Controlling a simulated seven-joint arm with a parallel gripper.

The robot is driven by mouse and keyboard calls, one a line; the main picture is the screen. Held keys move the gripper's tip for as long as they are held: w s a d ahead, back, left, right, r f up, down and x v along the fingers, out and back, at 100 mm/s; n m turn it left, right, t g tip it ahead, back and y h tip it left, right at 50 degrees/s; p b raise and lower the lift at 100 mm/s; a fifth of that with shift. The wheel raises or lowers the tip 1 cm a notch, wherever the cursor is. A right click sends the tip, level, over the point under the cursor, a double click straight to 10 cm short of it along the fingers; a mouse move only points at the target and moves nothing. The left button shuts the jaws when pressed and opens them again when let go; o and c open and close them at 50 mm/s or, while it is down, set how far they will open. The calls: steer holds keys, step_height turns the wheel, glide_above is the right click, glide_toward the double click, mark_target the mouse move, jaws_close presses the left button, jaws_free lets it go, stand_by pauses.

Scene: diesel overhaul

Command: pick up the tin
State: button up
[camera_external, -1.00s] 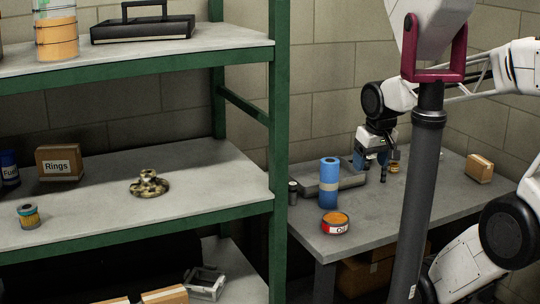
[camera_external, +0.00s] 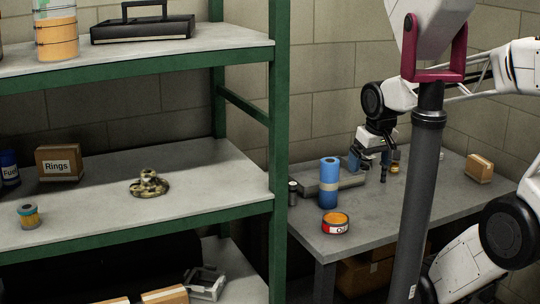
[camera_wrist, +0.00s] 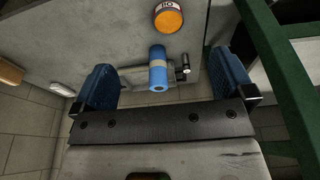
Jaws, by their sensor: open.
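The tin (camera_external: 335,223) is short and round, with an orange top and a red and white label. It stands upright near the front left of the grey workbench, in front of a blue roll (camera_external: 329,187). In the wrist view the tin (camera_wrist: 168,16) shows at the top edge, beyond the roll (camera_wrist: 158,72). My gripper (camera_external: 370,164) is over the back of the bench, behind and to the right of the tin and apart from it. In the wrist view its two blue fingers (camera_wrist: 163,62) are wide apart with nothing held between them.
A cardboard box (camera_external: 479,168) sits at the bench's right. A green shelf post (camera_external: 279,150) rises left of the bench. The bench right of the tin looks clear.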

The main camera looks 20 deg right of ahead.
steer(key=m+y, duration=1.3)
steer(key=m, duration=0.8)
glide_toward(341, 217)
steer(key=a+f, duration=0.2)
steer(key=a, duration=0.1)
steer(key=shift+w+a+f+t, duration=0.1)
steer(key=shift+w+t, duration=0.05)
steer(key=shift+t, duration=0.15)
steer(key=shift+a, duration=0.15)
steer(key=shift+x, duration=1.2)
steer(key=shift+a, duration=0.15)
steer(key=shift+x, duration=2.45)
